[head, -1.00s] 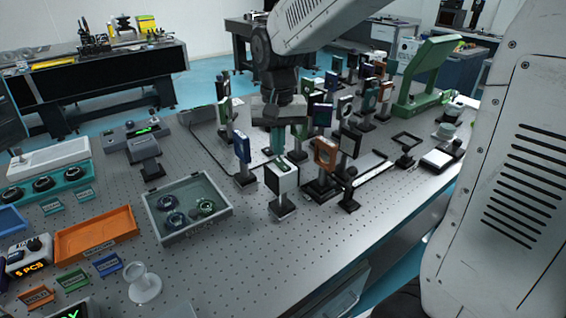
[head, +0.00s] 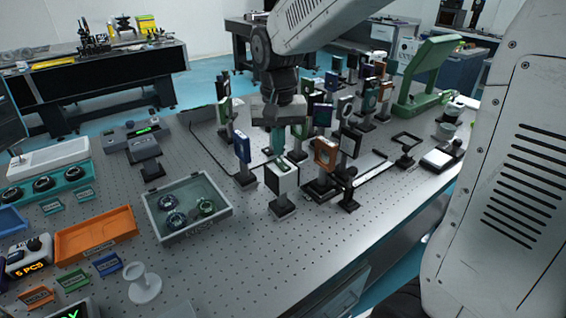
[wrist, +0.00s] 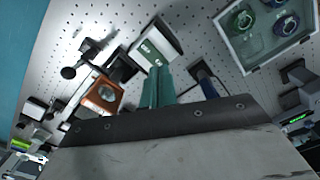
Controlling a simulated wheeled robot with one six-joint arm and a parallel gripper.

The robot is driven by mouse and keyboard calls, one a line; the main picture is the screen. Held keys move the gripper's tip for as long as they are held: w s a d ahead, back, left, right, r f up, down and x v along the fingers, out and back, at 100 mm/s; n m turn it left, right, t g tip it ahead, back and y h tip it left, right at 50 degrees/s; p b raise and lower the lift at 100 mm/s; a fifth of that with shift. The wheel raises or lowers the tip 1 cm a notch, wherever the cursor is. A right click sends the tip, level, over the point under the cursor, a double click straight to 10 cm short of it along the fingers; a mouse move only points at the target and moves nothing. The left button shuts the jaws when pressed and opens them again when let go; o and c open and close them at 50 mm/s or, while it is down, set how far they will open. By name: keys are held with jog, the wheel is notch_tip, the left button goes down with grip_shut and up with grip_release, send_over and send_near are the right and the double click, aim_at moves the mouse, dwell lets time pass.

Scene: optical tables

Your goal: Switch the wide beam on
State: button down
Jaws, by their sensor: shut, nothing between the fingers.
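A white box-shaped unit (head: 283,180) stands on a post in the middle of the optical table, with a green panel on its top. In the wrist view the white unit (wrist: 167,38) lies just beyond my fingertips, and its green panel (wrist: 150,50) faces the camera. My gripper (head: 277,150) points down over this unit, its teal fingers together and empty. In the wrist view the closed fingers (wrist: 158,72) end at or very near the green panel; I cannot tell whether they touch it. No label naming the wide beam is readable.
An orange-framed optic (head: 325,153) and a blue one (head: 242,147) stand close on either side, with several other post-mounted optics behind. A clear-lidded case (head: 222,222) with round parts lies front left. The table's front middle is clear.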

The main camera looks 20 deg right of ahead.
aim_at(279, 160)
jog(key=shift+f, duration=0.95)
dwell(0.6)
jog(key=shift+r, duration=3.55)
jog(key=shift+f, duration=0.1)
jog(key=s+d+n, duration=0.1)
jog(key=s+n, duration=0.1)
jog(key=s, duration=1)
jog(key=s+d+f+n+t, duration=0.1)
jog(key=s+d, duration=0.1)
jog(key=s, duration=1)
jog(key=shift+d+n, duration=0.15)
jog(key=shift+n, duration=0.25)
